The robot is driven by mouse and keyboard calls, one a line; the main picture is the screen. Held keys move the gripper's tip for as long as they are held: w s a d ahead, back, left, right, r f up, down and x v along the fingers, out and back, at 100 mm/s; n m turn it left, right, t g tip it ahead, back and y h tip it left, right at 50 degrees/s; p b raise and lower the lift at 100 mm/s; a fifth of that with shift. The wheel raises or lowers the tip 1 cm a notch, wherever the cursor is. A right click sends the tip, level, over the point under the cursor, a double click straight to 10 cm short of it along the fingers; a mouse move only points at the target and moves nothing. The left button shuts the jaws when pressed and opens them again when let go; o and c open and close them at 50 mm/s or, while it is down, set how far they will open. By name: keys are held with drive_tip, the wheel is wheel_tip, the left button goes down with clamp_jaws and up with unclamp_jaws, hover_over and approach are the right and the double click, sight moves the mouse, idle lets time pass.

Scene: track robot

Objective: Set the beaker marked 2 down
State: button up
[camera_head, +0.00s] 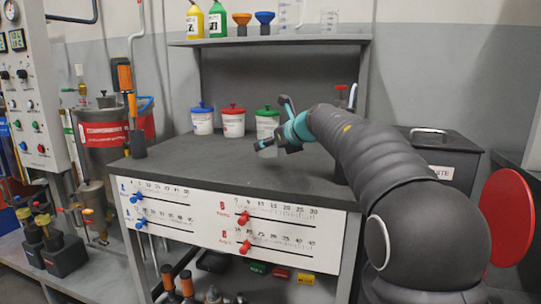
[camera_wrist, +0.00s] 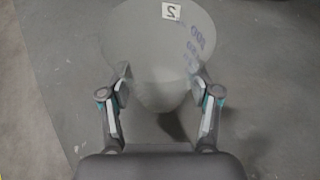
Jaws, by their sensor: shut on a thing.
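The beaker marked 2 (camera_wrist: 140,40) is clear glass and fills the upper middle of the wrist view. A white label with a 2 and purple print show on it. My gripper (camera_wrist: 160,82) is shut on the beaker, one finger on each side. In the head view my gripper (camera_head: 275,145) is over the dark bench top (camera_head: 190,165), in front of the green-lidded jar (camera_head: 267,118). The beaker is hard to make out there, and I cannot tell whether its base touches the bench.
A blue-lidded jar (camera_head: 202,120) and a red-lidded jar (camera_head: 233,122) stand at the back of the bench. A shelf (camera_head: 270,40) above holds bottles, funnels and glassware. An orange-handled tool (camera_head: 130,105) stands at the left edge. The front left of the bench top is clear.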

sight(274, 152)
drive_tip(key=shift+f+b, duration=0.3)
drive_tip(key=shift+f, duration=1.2)
drive_tip(key=shift+f, duration=0.15)
drive_tip(key=o, duration=1.3)
drive_tip(key=shift+s+d+r, duration=0.1)
drive_tip(key=shift+s+r, duration=0.05)
drive_tip(key=shift+r, duration=0.1)
drive_tip(key=v, duration=1.1)
drive_tip(key=shift+s+d, duration=0.15)
drive_tip(key=shift+s, duration=0.2)
drive_tip(key=shift+r, duration=0.1)
